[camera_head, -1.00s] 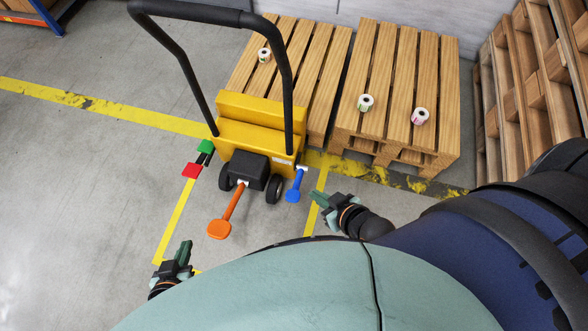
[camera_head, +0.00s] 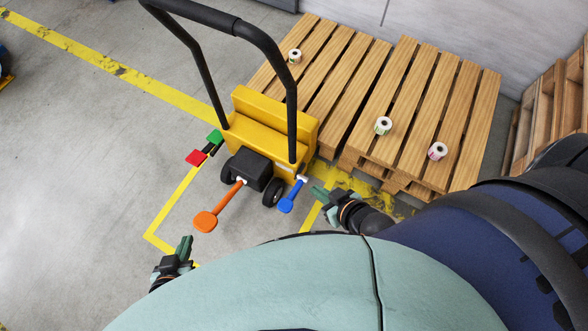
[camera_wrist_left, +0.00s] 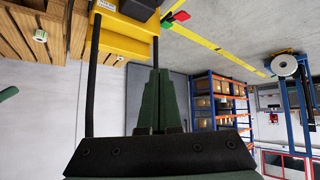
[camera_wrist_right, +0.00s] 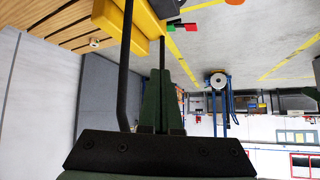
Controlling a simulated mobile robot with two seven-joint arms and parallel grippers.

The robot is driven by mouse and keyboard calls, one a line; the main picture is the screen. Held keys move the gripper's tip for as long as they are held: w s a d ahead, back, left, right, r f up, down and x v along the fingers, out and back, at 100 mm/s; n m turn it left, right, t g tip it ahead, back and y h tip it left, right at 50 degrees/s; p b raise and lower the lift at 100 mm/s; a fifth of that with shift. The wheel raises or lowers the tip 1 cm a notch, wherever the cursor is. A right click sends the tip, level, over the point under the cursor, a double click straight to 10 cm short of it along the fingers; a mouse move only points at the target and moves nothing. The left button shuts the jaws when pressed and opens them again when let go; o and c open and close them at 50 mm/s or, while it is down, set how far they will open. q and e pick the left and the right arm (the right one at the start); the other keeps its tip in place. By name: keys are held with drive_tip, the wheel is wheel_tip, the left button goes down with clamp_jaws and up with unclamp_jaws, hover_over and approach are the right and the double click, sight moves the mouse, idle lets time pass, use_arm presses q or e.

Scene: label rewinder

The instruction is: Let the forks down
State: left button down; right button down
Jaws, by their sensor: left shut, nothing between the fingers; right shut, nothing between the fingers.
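A yellow pallet truck (camera_head: 262,135) with a black loop handle (camera_head: 193,52) stands left of the pallets. An orange lever (camera_head: 217,208) and a blue lever (camera_head: 292,195) stick out low on its near side. Red (camera_head: 196,158) and green (camera_head: 215,137) pedals sit at its left. The forks cannot be made out. My left gripper (camera_head: 185,246) is shut and empty, below the orange lever in the head view. My right gripper (camera_head: 318,193) is shut and empty, just right of the blue lever, apparently apart from it. The truck also shows upside down in the left wrist view (camera_wrist_left: 122,38) and right wrist view (camera_wrist_right: 150,32).
Two wooden pallets (camera_head: 420,75) lie behind and right of the truck, with label rolls (camera_head: 383,125) on top. More pallets (camera_head: 565,100) stand at the right by the wall. Yellow lines mark the floor, which is clear at the left.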

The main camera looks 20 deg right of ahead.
use_arm(q)
drive_tip(key=shift+d, duration=0.15)
use_arm(e)
drive_tip(key=shift+d, duration=0.15)
